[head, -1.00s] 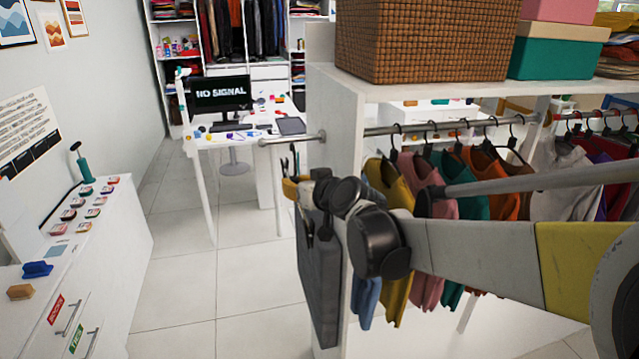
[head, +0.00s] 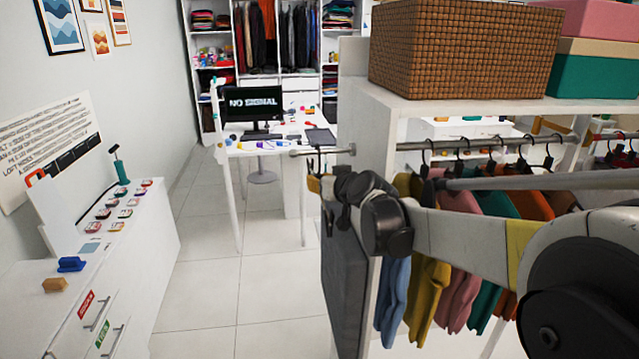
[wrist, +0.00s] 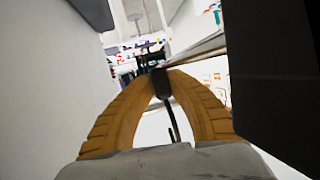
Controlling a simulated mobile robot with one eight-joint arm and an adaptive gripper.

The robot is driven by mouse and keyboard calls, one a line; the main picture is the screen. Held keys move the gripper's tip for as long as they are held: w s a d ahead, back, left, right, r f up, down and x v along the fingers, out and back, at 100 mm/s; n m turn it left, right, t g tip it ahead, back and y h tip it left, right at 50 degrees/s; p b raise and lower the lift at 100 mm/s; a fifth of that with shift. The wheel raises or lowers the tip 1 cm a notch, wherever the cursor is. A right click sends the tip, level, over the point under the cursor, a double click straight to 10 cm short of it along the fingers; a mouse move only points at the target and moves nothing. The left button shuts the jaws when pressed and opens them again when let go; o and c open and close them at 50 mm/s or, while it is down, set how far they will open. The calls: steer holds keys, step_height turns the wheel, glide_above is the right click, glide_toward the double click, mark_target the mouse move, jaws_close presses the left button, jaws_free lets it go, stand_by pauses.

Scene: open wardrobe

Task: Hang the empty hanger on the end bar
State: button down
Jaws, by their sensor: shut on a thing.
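The end bar (head: 322,152) is a short metal rod sticking out to the left from the wardrobe's white end panel. My gripper (head: 314,184) is just below it in the head view, largely hidden behind my wrist. In the wrist view, the orange fingers of my gripper (wrist: 163,76) meet at their tips on the dark empty hanger (wrist: 161,84). Its thin curved hook part shows between the fingers. Thin dark parts show by the bar in the head view; whether the hook touches or is over the bar I cannot tell. Most of the hanger is hidden.
A dark grey flat panel (head: 346,285) hangs at the wardrobe's end, below my wrist. Clothes on hangers fill the inner rail (head: 470,143) to the right. A wicker basket (head: 465,50) stands on top. A white cabinet (head: 75,290) is at left; the floor between is clear.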

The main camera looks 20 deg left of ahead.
steer(key=shift+w+a+p, duration=0.15)
steer(key=shift+w+a, duration=0.45)
steer(key=shift+w, duration=0.5)
steer(key=shift+w+a+p, duration=0.1)
steer(key=shift+w+a, duration=0.45)
steer(key=shift+w, duration=0.5)
steer(key=shift+w+a+p, duration=0.15)
steer(key=shift+w+a, duration=0.45)
steer(key=shift+w, duration=0.5)
steer(key=shift+f, duration=0.25)
steer(key=shift+f+b, duration=1)
steer(key=shift+f, duration=0.3)
steer(key=shift+f, duration=0.4)
steer(key=c, duration=1.3)
jaws_free()
